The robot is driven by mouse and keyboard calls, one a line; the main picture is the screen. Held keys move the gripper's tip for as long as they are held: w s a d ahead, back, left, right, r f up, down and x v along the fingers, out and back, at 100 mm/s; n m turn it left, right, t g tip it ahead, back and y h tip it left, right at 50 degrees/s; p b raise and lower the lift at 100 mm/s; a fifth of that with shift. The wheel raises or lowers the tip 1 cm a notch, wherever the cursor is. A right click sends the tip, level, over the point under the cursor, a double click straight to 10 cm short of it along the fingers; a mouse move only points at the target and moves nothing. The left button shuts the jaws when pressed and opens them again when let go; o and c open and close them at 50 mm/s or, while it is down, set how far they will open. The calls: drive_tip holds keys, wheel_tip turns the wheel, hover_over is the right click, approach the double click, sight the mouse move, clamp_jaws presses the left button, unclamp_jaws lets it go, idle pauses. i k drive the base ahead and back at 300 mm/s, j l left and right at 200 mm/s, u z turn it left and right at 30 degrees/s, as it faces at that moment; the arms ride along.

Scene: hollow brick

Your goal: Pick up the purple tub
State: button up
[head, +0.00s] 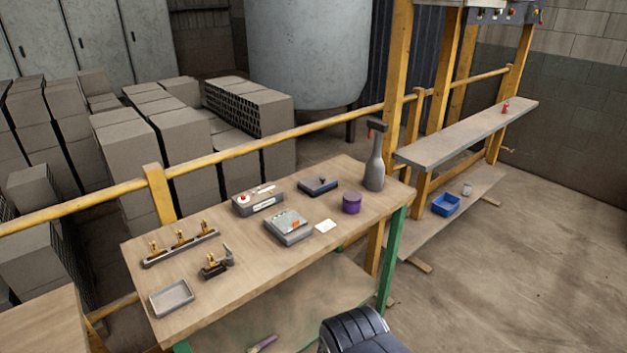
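The purple tub (351,203) is a small, round, dark purple container with what looks like a lid. It stands upright on the right part of the wooden workbench top (240,277), apart from the things around it. Nothing covers it in the head view. My gripper is not in view. A dark, ribbed part at the bottom edge, in front of the bench, looks like part of my arm.
A yellow rail (240,149) runs behind the bench. The bench's front right is clear.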

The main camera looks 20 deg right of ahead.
sight(351, 202)
drive_tip(key=i+l+u, duration=0.1)
drive_tip(key=l, duration=0.25)
drive_tip(key=i+l+u, duration=0.1)
drive_tip(key=l, duration=0.25)
drive_tip(key=i+l+u, duration=0.1)
drive_tip(key=l, duration=0.3)
drive_tip(key=i+l+u, duration=0.1)
drive_tip(key=l, duration=0.3)
drive_tip(key=i+l+u, duration=0.1)
drive_tip(key=l, duration=0.3)
drive_tip(key=i, duration=0.1)
